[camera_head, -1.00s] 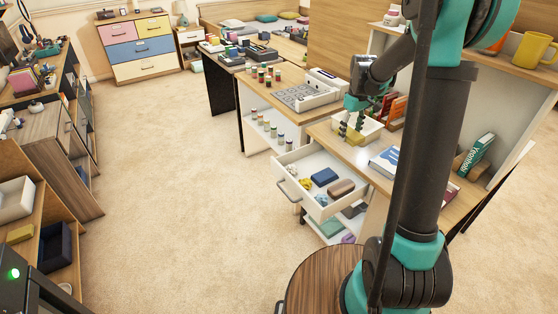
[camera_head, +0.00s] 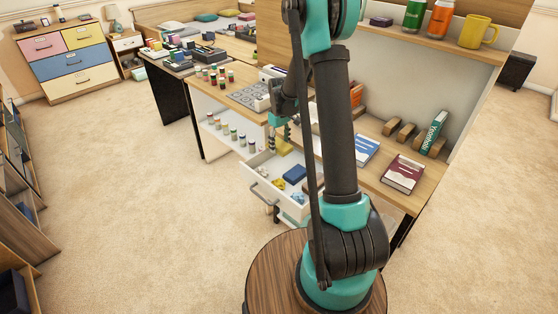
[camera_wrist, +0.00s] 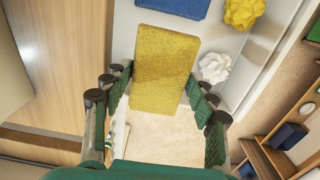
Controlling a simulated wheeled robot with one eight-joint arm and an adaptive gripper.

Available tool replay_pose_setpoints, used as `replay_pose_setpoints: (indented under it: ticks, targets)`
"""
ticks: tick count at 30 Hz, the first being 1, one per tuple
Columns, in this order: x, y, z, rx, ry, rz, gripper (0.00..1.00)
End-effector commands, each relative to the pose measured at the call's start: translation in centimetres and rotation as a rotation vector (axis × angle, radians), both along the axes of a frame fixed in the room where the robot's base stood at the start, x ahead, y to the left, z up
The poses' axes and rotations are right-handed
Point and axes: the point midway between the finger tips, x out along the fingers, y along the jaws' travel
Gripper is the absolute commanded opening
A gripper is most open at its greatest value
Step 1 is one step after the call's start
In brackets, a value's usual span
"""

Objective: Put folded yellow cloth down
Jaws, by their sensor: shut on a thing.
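The folded yellow cloth (camera_wrist: 167,66) is a flat textured block between the green fingers of my gripper (camera_wrist: 157,92) in the wrist view. My gripper is shut on it. In the head view the yellow cloth (camera_head: 283,147) hangs below my gripper (camera_head: 279,131), near the desk edge and the open white drawer (camera_head: 262,191). In the wrist view the cloth overlaps the drawer interior, with carpet beneath its near end. Whether it touches the drawer is unclear. My arm hides part of the drawer.
The drawer holds a folded blue cloth (camera_head: 294,174), crumpled yellow paper (camera_wrist: 243,12) and crumpled white paper (camera_wrist: 214,67). A blue book (camera_head: 367,149) and dark red book (camera_head: 402,173) lie on the desk. Several small bottles (camera_head: 233,134) stand on a shelf left of the drawer.

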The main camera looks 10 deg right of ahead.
Motion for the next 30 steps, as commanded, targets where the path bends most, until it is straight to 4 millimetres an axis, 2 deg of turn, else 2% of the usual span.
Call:
replay_pose_setpoints:
  ticks: [3,6,14,21,30]
  targets:
    - [0.0,0.0,-2.7,0.000,0.000,0.000,0.26]
    - [0.0,0.0,-4.2,0.000,0.000,0.000,0.26]
    - [0.0,0.0,-5.9,0.000,0.000,0.000,0.26]
    - [0.0,0.0,-8.8,0.000,0.000,0.000,0.26]
    - [0.0,0.0,-9.0,0.000,0.000,0.000,0.26]
